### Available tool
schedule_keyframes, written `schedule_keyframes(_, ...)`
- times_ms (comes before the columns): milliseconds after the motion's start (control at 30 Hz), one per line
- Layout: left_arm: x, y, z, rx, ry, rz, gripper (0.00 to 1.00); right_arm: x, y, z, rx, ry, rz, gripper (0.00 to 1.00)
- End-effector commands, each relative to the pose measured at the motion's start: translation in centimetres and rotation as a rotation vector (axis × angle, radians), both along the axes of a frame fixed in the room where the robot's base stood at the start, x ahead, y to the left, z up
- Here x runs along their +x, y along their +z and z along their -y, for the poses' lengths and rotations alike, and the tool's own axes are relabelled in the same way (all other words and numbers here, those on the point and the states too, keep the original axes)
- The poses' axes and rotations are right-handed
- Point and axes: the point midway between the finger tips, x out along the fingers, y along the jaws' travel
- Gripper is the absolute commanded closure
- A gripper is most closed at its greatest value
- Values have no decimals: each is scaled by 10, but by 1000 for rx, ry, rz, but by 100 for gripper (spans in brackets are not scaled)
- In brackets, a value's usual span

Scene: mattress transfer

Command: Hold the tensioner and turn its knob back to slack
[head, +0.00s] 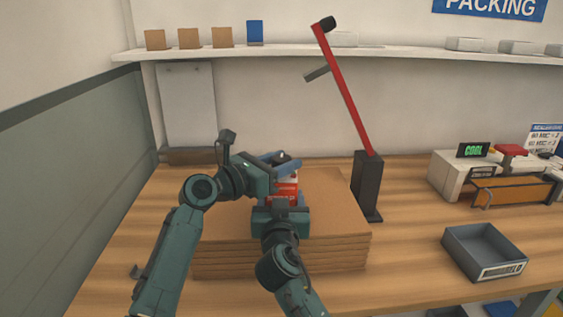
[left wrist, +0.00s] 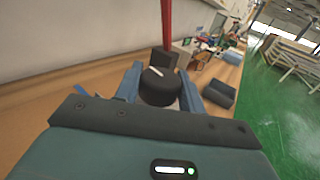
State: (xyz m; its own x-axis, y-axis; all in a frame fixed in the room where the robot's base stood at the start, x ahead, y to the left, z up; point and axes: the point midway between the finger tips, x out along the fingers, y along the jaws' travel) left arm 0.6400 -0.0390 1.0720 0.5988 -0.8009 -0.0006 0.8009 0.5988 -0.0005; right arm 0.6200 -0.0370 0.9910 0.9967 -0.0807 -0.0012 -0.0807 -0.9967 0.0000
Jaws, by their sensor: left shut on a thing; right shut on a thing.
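The tensioner (head: 284,190), with a red body, stands above the top of a stack of brown cardboard sheets in the head view. Its black round knob (left wrist: 159,90) with a white mark line shows in the left wrist view, between the blue fingers of my left gripper (left wrist: 160,100). The white line points up and slightly left there. In the head view my left gripper (head: 283,163) is over the top of the tensioner, shut on the knob. My right gripper (head: 283,203) is lower and nearer, shut on the tensioner's body. Its fingertips are mostly hidden.
The cardboard stack (head: 340,215) lies on a wooden bench (head: 410,225). A black post with a raised red lever (head: 343,90) stands right behind it. A grey open tray (head: 485,250) and a tape dispenser (head: 512,188) are farther right. A shelf (head: 280,53) runs along the wall.

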Motion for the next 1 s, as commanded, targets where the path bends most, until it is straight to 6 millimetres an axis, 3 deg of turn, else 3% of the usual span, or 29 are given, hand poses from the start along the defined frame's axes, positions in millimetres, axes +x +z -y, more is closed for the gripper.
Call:
schedule_keyframes(200,0,0,-1,0,2,0,84,0,4,0,1,1,8,85)
schedule_keyframes(1000,0,0,0,0,278,-1,84,0,5,-1,1,3,9,85)
